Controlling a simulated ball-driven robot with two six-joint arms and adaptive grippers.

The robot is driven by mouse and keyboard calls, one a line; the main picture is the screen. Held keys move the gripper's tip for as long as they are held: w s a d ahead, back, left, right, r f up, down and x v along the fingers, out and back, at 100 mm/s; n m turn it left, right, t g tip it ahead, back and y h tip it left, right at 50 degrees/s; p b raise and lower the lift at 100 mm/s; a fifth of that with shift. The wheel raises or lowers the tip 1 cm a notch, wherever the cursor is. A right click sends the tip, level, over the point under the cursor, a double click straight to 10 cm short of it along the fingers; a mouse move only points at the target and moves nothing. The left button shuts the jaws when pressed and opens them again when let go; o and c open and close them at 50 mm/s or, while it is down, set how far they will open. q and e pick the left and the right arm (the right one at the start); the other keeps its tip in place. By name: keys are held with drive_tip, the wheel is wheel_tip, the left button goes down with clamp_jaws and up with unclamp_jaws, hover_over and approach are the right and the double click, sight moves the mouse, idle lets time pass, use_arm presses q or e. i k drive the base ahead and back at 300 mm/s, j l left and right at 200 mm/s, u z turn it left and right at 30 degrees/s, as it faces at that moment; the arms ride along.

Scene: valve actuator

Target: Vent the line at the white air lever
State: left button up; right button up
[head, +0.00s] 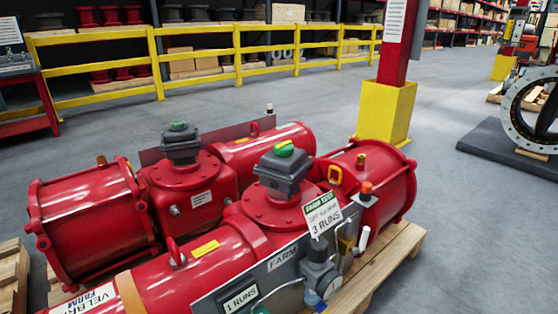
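A red valve actuator (200,270) with a grey panel lies on a wooden pallet (385,262) in the front middle of the head view. A small white lever (364,239) stands roughly upright at the panel's right end, beside brass fittings (346,243). It is small, and its exact setting is hard to tell. Neither of my grippers is in view.
A second red actuator (85,222) lies behind and left. A red post with a yellow base (385,112) stands behind. A yellow railing (200,57) crosses the back. A large ring flange (530,110) is at right. Grey floor (465,225) is clear right of the pallet.

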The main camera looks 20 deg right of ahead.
sight(364, 236)
drive_tip(key=z, duration=1.25)
